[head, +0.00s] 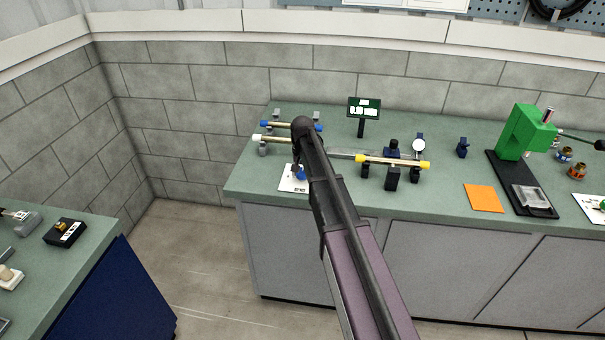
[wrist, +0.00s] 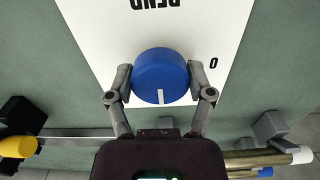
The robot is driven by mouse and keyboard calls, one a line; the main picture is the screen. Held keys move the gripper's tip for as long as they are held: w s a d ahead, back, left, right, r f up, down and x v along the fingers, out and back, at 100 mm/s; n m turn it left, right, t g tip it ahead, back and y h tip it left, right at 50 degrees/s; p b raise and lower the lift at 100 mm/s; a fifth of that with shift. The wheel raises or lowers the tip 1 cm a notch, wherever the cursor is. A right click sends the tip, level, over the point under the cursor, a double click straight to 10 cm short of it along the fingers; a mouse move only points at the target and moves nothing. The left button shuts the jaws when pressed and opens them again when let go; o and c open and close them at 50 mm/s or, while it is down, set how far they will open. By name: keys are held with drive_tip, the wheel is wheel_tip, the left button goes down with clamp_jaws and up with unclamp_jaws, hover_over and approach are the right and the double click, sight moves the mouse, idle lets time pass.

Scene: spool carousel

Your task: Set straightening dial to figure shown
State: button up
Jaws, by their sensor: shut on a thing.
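The dial is a round blue knob (wrist: 160,76) with a white pointer mark, on a white card (wrist: 95,25) that bears the upside-down word "BEND" and a "0". In the wrist view the pointer mark faces the bottom of the picture, and the "0" lies to the right of the knob. My gripper (wrist: 160,84) is shut on the knob, with one finger on each side. In the head view my arm partly covers the knob (head: 300,173) and the card (head: 288,184). A small green display (head: 364,108) stands behind on the bench; its figure is too small to read.
A rod with yellow ends (head: 393,162) rests on dark supports right of my arm. Rods with blue and white ends (head: 275,138) lie on stands behind the card. A green press (head: 527,132) and an orange sheet (head: 484,198) are farther right.

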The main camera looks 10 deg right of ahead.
drive_tip(key=shift+s, duration=0.15)
drive_tip(key=o, duration=1.1)
drive_tip(key=shift+n, duration=0.6)
